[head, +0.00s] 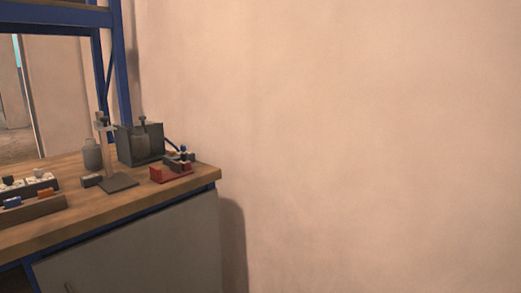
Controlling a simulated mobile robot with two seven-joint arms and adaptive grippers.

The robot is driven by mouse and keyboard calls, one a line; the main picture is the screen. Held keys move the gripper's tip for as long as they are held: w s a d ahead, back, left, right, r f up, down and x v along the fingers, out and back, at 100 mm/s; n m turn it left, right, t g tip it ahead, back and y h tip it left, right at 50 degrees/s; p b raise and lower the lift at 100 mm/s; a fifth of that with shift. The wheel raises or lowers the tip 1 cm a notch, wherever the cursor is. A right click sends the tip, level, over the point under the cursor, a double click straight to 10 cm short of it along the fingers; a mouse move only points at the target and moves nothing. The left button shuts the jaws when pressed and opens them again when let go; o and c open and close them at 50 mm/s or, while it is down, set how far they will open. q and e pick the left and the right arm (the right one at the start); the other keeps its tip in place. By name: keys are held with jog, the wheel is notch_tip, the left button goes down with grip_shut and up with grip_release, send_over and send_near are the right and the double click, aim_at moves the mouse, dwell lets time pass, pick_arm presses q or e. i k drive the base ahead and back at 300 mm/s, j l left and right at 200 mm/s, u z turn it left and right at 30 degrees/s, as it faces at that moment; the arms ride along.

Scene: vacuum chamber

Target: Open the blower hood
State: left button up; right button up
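I cannot make out a blower hood for certain in the head view. A dark grey box-shaped unit (126,146) stands at the back right of the workbench, with a grey bottle-like part in front of its face; I cannot tell if it belongs to the hood. Neither of my grippers is in view.
The wooden workbench (120,207) has a blue frame (122,70) and a grey front panel (140,255). On it are a stand (118,183), a grey bottle (92,154), a red-based device (170,174) and a parts tray (35,208). A bare wall (380,140) fills the right.

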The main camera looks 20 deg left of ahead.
aim_at(131, 124)
jog(key=k+u, duration=0.1)
jog(key=u, duration=0.7)
jog(key=k+j+u, duration=0.1)
jog(key=u, duration=0.35)
